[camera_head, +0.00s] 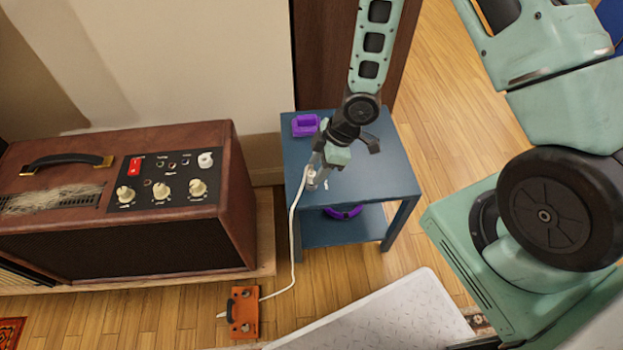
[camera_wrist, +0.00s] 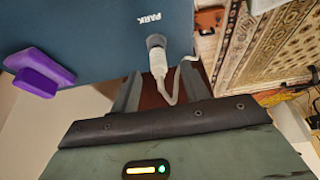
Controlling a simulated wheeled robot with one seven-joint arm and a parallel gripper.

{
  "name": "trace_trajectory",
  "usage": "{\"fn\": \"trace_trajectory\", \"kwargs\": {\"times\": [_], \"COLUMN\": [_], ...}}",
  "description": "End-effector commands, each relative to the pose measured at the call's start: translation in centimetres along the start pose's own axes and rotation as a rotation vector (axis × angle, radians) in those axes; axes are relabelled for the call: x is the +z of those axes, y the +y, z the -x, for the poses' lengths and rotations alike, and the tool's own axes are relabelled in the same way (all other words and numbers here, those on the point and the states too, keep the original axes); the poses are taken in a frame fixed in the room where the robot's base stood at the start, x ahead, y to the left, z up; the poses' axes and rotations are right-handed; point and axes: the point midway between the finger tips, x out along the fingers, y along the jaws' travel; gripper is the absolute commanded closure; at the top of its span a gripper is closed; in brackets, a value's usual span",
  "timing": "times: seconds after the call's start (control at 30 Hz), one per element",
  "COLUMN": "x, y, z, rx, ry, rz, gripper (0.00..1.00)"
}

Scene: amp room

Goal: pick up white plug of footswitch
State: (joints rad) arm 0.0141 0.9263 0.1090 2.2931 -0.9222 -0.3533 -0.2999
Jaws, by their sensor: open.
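The white plug (camera_head: 311,177) stands in a dark round holder by the PARK label on the blue table top. It also shows in the wrist view (camera_wrist: 158,62), with its white cable bending away from the plug. The cable runs down the table's front to the orange footswitch (camera_head: 244,312) on the floor. My gripper (camera_head: 317,170) is open and close to the plug over the table's front left part. In the wrist view its two grey fingers (camera_wrist: 162,84) lie on either side of the cable, just short of the plug. I see no grip on the plug.
The blue side table (camera_head: 375,180) carries a purple block (camera_head: 305,125) at its back left; a purple ring (camera_head: 343,212) is on its lower shelf. A brown amplifier (camera_head: 130,240) with knobs stands to the left. A patterned rug (camera_wrist: 275,50) shows in the wrist view.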

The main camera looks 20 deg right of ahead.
Motion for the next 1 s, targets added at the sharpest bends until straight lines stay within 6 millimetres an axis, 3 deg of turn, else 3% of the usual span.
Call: {"fn": "trace_trajectory", "kwargs": {"times": [0.23,0.5,0.67,1.0], "x": [0.0,-0.1,-0.1,-0.2], "y": [0.1,0.2,0.2,0.2], "z": [-4.0,-4.2,-4.2,-3.9], "rx": [-0.003,-0.001,-0.001,-0.001], "ry": [-0.002,0.0,0.0,0.0], "rz": [0.001,0.0,0.0,0.0], "gripper": [0.55,0.55,0.99,1.0]}}
